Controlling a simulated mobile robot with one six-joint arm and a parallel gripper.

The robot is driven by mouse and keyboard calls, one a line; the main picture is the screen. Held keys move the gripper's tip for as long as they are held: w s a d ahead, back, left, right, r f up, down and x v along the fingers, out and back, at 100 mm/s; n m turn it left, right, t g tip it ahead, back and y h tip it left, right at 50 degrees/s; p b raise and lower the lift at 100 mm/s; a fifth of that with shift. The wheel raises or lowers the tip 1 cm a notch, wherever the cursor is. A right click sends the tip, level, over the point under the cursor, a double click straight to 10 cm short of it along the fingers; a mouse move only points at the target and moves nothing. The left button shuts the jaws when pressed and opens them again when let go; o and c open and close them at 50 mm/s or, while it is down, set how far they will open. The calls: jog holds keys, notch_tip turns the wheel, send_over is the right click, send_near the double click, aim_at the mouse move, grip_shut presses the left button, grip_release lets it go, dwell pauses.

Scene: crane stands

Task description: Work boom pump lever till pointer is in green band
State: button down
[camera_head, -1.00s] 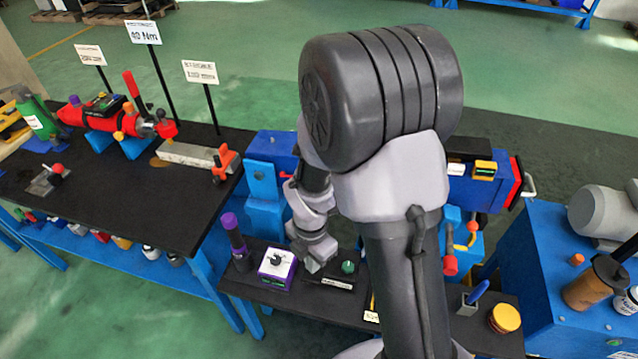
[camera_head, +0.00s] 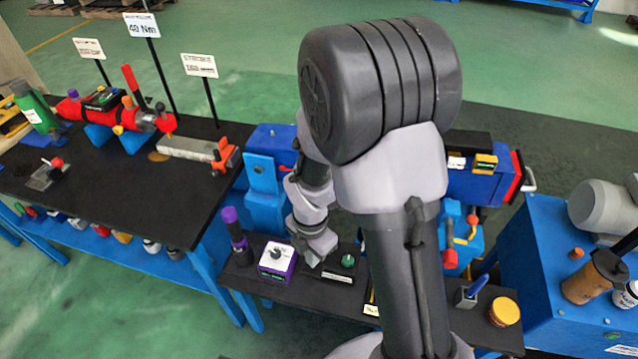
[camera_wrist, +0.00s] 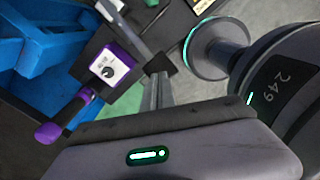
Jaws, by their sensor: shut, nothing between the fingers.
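A purple-topped black lever (camera_head: 235,230) stands at the left end of the low black bench. It also shows in the wrist view (camera_wrist: 62,118). Beside it is a purple box with a white face and a dark round dial or knob (camera_head: 277,260), seen in the wrist view too (camera_wrist: 108,65). The pointer and any green band are too small to read. My gripper (camera_head: 312,258) is above the bench, right of the purple box. In the wrist view its grey fingers (camera_wrist: 157,88) are together and empty, apart from the lever.
A green knob (camera_head: 348,261) and a label plate sit right of the purple box. A red-ended lever (camera_head: 450,258) and a yellow-lidded jar (camera_head: 504,312) are farther right. The taller black table (camera_head: 120,205) is at left. My arm hides the bench's middle.

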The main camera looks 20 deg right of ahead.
jog(key=shift+f, duration=0.1)
jog(key=shift+f+b, duration=3.75)
jog(key=shift+f, duration=0.95)
notch_tip(320, 180, up, 10)
jog(key=p, duration=0.9)
jog(key=shift+f, duration=0.15)
jog(key=shift+f, duration=0.15)
jog(key=shift+f+b, duration=3.85)
jog(key=shift+f, duration=0.8)
notch_tip(320, 180, up, 10)
jog(key=p, duration=0.8)
jog(key=shift+p, duration=0.35)
jog(key=shift+f, duration=0.2)
